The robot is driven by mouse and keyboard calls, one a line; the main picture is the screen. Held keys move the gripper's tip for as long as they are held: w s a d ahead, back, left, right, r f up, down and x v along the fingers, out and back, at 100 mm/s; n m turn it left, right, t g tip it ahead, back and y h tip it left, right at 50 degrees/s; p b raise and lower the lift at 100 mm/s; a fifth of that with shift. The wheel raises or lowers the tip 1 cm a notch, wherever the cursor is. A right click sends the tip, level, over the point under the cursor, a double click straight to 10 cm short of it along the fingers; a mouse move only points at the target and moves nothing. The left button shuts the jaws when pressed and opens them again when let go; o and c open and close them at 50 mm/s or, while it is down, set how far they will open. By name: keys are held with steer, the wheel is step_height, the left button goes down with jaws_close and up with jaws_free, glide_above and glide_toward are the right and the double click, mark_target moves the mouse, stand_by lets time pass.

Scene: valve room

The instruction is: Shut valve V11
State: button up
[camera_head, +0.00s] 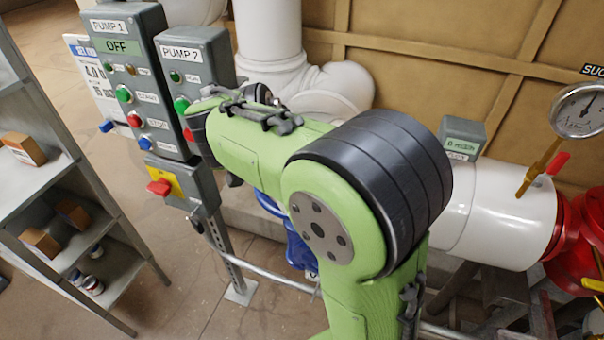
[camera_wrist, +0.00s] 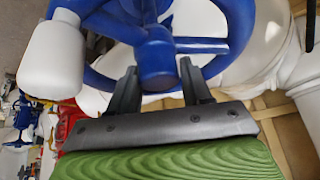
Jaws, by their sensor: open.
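A blue handwheel (camera_wrist: 205,45) with spokes and a white knob (camera_wrist: 52,62) fills the top of the wrist view. No V11 tag is readable on it. My gripper (camera_wrist: 158,68) is open, with its two dark fingers pointing at the wheel, one on each side of the blue hub (camera_wrist: 158,62). I cannot tell whether the fingers touch it. In the head view, a blue valve part (camera_head: 298,250) shows low behind my green arm. My gripper is hidden there, and most of the blue part is covered.
The PUMP 1 panel (camera_head: 125,75), reading OFF, and the PUMP 2 panel (camera_head: 190,70) stand left of my arm. A shelf (camera_head: 118,268) with boxes is at far left. A white pipe (camera_head: 500,215), red valve (camera_head: 585,250) and gauge (camera_head: 580,108) are at right.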

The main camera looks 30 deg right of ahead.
steer(key=shift+o, duration=0.5)
steer(key=shift+g, duration=0.3)
step_height(320, 180, up, 6)
steer(key=p, duration=0.6)
steer(key=shift+f, duration=0.3)
